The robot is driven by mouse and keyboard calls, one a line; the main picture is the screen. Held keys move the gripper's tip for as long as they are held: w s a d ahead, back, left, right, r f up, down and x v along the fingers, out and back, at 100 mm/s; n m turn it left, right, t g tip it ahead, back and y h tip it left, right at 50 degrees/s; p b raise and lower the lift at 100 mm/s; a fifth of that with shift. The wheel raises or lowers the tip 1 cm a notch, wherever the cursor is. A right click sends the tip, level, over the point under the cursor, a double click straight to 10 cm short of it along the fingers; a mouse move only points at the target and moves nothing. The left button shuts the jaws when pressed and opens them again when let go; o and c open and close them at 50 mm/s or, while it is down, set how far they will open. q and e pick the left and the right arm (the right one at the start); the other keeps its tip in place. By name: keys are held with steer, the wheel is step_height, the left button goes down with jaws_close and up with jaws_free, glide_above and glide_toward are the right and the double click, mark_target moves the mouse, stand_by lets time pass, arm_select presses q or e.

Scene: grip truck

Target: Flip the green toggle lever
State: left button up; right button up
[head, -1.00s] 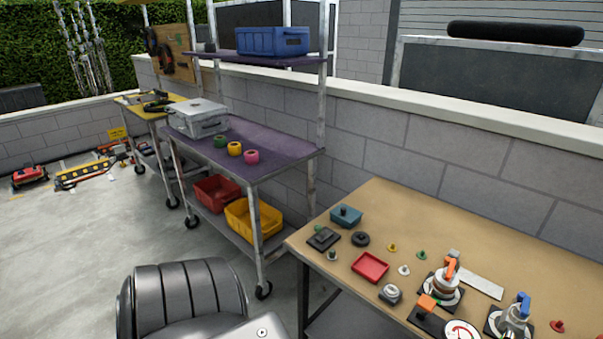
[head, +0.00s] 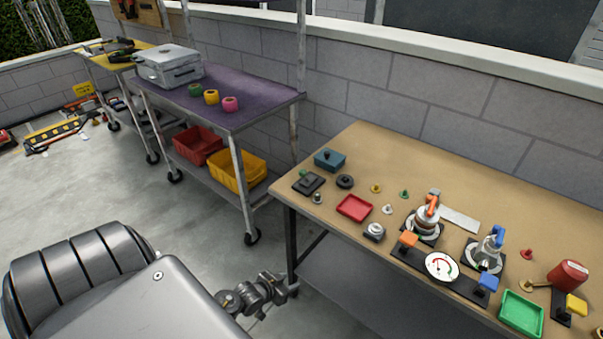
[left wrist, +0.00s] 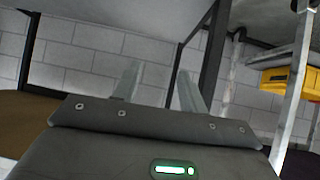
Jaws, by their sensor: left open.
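A small black plate (head: 309,184) with what looks like a green lever (head: 304,175) lies at the left end of the wooden workbench (head: 360,145); the lever's exact position is too small to tell. My left gripper (head: 284,290) is beside the bench's front left leg, below the tabletop and apart from the lever. In the left wrist view its two fingers (left wrist: 158,88) are spread with nothing between them. The lever does not show in the wrist view. My right gripper is out of view.
A blue-grey box (head: 330,160), a black round knob (head: 345,181) and a red tray (head: 354,207) stand near the lever. Orange, blue and yellow levers, a gauge (head: 441,266) and a green tray (head: 521,313) are further right. A purple cart (head: 240,108) stands left of the bench.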

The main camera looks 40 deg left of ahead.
arm_select(q)
steer(key=w+a+r+m+t, duration=0.1)
steer(key=w+a+r+t, duration=0.15)
steer(key=r, duration=0.65)
steer(key=w+a+r+t, duration=0.2)
steer(key=w+a+r, duration=0.2)
steer(key=r, duration=0.5)
steer(key=m+t, duration=0.2)
steer(key=t, duration=0.1)
glide_toward(300, 174)
steer(key=w, duration=0.5)
steer(key=w+p, duration=0.1)
steer(key=w, duration=0.4)
steer(key=shift+w+d, duration=0.15)
steer(key=shift+d, duration=0.05)
steer(key=shift+w, duration=0.45)
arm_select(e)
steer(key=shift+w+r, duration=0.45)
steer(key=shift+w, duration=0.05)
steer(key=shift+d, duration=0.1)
arm_select(q)
jaws_close()
